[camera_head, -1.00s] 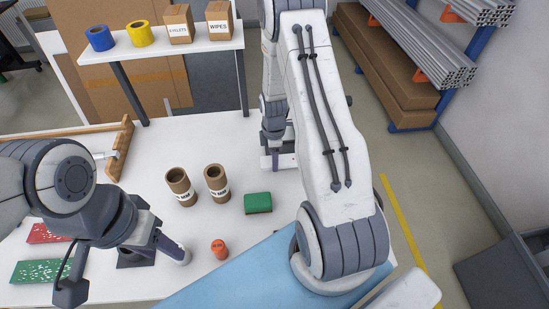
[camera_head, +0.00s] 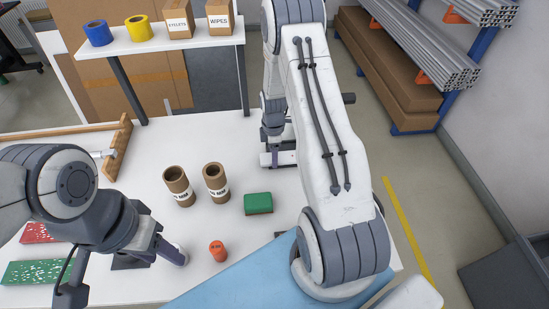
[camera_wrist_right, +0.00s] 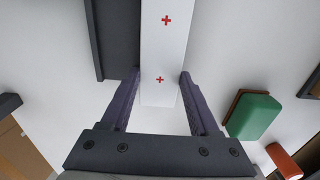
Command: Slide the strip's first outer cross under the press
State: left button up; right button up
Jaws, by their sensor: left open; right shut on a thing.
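The white strip (camera_wrist_right: 165,50) runs up the right wrist view. One red cross (camera_wrist_right: 160,79) lies between my fingertips and another red cross (camera_wrist_right: 166,20) sits further up. My right gripper (camera_wrist_right: 160,84) is shut on the strip, one purple finger at each side. I cannot make out the press for certain; a dark grey flat part (camera_wrist_right: 114,40) lies along the strip's left side. My left gripper (camera_head: 172,252) is open and empty above the table's front left.
A green block (camera_head: 258,203), an orange cylinder (camera_head: 217,251) and two cardboard tubes (camera_head: 178,187) (camera_head: 216,182) stand on the white table between my arms. A green speckled sheet (camera_head: 35,272) and a red one (camera_head: 38,233) lie at left. A shelf (camera_head: 190,48) stands behind.

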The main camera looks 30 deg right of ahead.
jog(key=shift+w+d+f+b, duration=0.1)
jog(key=shift+w+d+b, duration=0.3)
jog(key=shift+w, duration=0.6)
jog(key=shift+w+d+b, duration=0.15)
jog(key=shift+w+d, duration=0.45)
jog(key=shift+w, duration=0.4)
jog(key=shift+w+d, duration=0.15)
jog(key=shift+w, duration=0.2)
grip_shut()
jog(key=o, duration=1.5)
grip_release()
jog(key=shift+d, duration=0.1)
jog(key=shift+w+r, duration=0.15)
jog(key=shift+r, duration=0.35)
jog(key=shift+s+a+r+b, duration=0.15)
jog(key=shift+r+b, duration=0.25)
jog(key=shift+r, duration=1.2)
jog(key=shift+s+r+b, duration=0.2)
jog(key=shift+r+b, duration=0.25)
jog(key=shift+r, duration=1.15)
jog(key=shift+s+a+r+b, duration=0.15)
jog(key=shift+r+b, duration=0.25)
jog(key=shift+r, duration=1.2)
